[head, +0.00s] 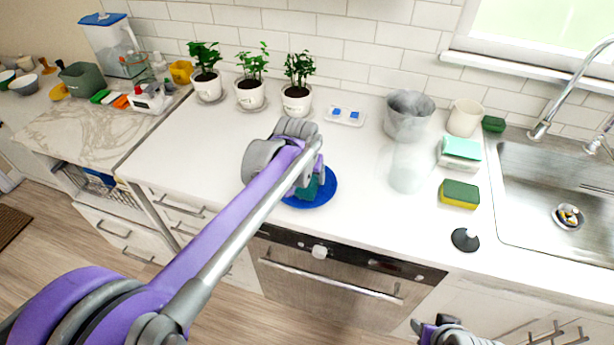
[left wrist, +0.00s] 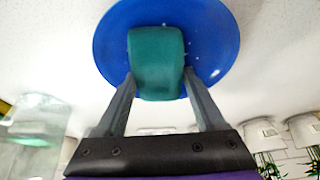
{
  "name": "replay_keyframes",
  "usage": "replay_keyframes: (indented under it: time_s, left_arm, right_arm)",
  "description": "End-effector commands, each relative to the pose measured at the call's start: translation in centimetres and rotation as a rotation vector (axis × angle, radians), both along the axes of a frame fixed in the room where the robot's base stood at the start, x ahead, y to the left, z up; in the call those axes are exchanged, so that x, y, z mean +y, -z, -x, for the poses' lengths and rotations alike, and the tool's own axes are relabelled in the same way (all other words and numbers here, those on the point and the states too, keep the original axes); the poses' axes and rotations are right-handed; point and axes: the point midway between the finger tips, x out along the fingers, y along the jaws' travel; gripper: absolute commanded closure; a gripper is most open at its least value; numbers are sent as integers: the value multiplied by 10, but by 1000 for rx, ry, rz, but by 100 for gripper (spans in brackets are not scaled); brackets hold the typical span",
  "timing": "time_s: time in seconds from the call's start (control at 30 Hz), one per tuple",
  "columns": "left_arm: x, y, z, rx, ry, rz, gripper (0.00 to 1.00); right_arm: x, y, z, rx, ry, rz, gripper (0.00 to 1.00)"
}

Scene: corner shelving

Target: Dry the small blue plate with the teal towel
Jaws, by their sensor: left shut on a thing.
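The small blue plate (head: 322,192) lies on the white counter near its front edge, above the dishwasher. The teal towel (head: 306,189) is a folded pad over the plate, mostly hidden by my arm in the head view. In the left wrist view the towel (left wrist: 156,62) is between the fingers of my left gripper (left wrist: 158,92), over the plate (left wrist: 112,45). Several small light specks show on the plate. My left gripper (head: 312,180) is shut on the towel. My right gripper (head: 436,328) is low at the bottom edge, its fingers mostly out of frame.
Three potted plants (head: 297,100) stand behind the plate. A blue-and-white tray (head: 345,116), a grey pot (head: 408,120), a clear glass (head: 407,168), sponges (head: 459,195) and a black stopper (head: 466,240) are to the right, before the sink (head: 560,180). Counter around the plate is clear.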

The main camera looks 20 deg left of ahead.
Motion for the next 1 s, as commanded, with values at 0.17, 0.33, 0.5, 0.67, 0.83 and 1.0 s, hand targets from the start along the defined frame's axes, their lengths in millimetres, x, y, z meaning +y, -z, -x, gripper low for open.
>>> replay_keyframes:
  time_s: [0.17, 0.33, 0.5, 0.67, 0.83, 1.0]
  left_arm:
    - [0, -7, 0, 0, 0, 1, 73]
    - [0, -24, 0, -1, 0, 0, 73]
    - [0, -42, -1, -2, 0, 0, 73]
    - [0, -58, -1, -2, 0, 0, 73]
    - [0, -71, -1, -2, 0, 0, 73]
    - [0, -70, 0, 0, 0, 0, 73]
  right_arm:
    - [0, -5, -1, -2, 0, 0, 50]
    - [0, -19, -5, -9, 0, 0, 50]
    - [0, -33, -9, -17, 0, 0, 50]
    - [0, -45, -13, -25, 0, 0, 50]
    - [0, -55, -17, -32, 0, 0, 50]
    - [0, -55, -16, -31, 0, 0, 50]
